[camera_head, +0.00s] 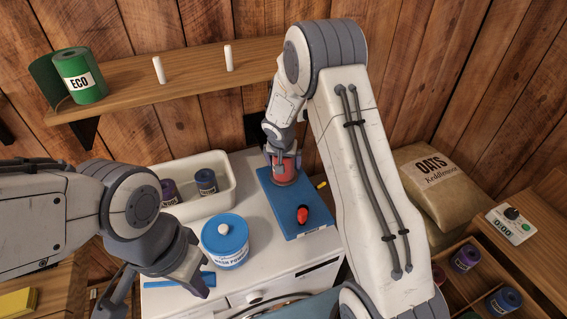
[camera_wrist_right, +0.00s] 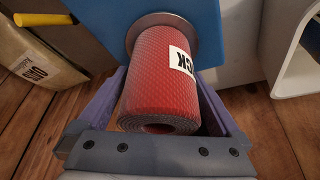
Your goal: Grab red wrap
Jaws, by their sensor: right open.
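The red wrap (camera_wrist_right: 160,92) is a textured red roll with a white label partly reading "CK". In the right wrist view it stands on a grey round disc (camera_wrist_right: 172,20) on a blue board, between the spread purple fingers of my right gripper (camera_wrist_right: 162,85). The fingers are open on either side of the roll. In the head view the red wrap (camera_head: 286,170) shows under my right gripper (camera_head: 283,157), partly hidden by it. My left gripper (camera_head: 152,290) is open and empty at the lower left, in front of the white counter.
The blue board (camera_head: 270,200) also holds a small red and black object (camera_head: 303,214). A shelf (camera_head: 190,78) with a green roll (camera_head: 80,80) is behind. An oats sack (camera_head: 432,185) is right.

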